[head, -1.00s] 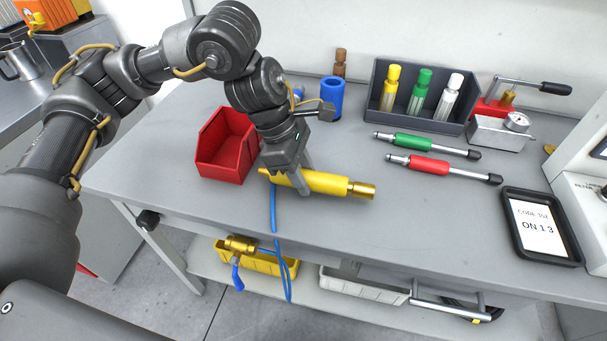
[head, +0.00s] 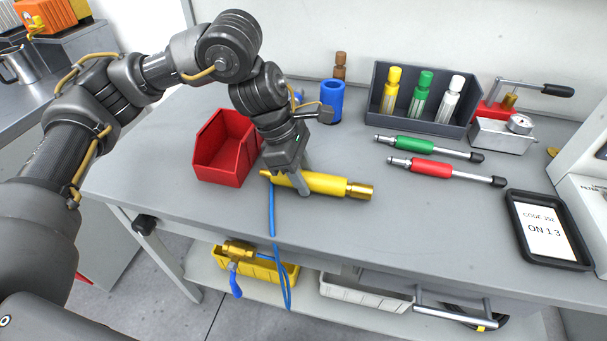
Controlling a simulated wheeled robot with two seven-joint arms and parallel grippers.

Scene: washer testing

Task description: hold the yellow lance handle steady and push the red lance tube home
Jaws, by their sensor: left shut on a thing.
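The yellow lance handle (head: 328,185) lies on the grey bench near its front edge, with a brass collar (head: 360,191) at its right end and a blue hose (head: 272,212) hanging from its left end. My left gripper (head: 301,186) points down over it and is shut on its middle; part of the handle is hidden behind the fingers. The red lance tube (head: 432,169) lies on the bench to the right and further back, apart from the handle, with a silver tip at its left and a black end at its right. My right gripper is not in view.
A green lance tube (head: 425,145) lies behind the red one. A red bin (head: 221,170) stands left of my gripper. A dark rack (head: 452,121) with capped tubes, a gauge pump (head: 502,133) and a tablet (head: 545,262) stand to the right. The bench between handle and tablet is clear.

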